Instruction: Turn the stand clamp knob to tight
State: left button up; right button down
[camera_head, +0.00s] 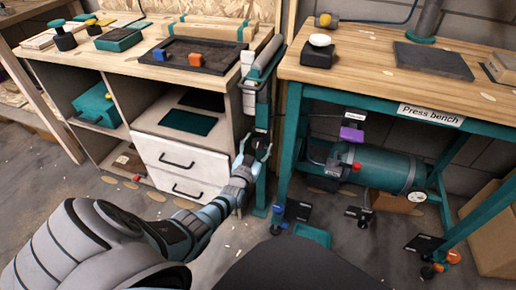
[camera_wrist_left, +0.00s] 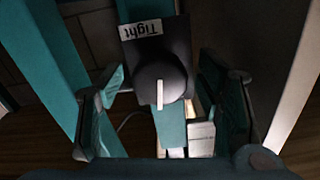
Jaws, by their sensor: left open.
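The stand clamp knob (camera_wrist_left: 163,82) is a round dark knob on a dark plate, with a white pointer line. In the left wrist view the line runs toward the bottom of the picture, away from the upside-down "Tight" label (camera_wrist_left: 142,29) at the plate's upper left. My left gripper (camera_wrist_left: 160,108) is open, with one finger on each side of the knob and visible gaps. In the head view my left gripper (camera_head: 254,152) is at the teal stand (camera_head: 261,187) between the two benches; the knob is small and hard to make out there. My right gripper is not in view.
The press bench (camera_head: 400,110) stands right of the stand, with a teal tank (camera_head: 378,170) beneath. A wooden bench with white drawers (camera_head: 180,160) stands close on the left. Small pedal-like items and a teal tray (camera_head: 312,235) lie on the floor.

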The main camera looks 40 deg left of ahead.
pick_arm(q)
jog(key=shift+w, duration=0.1)
jog(key=c, duration=1.2)
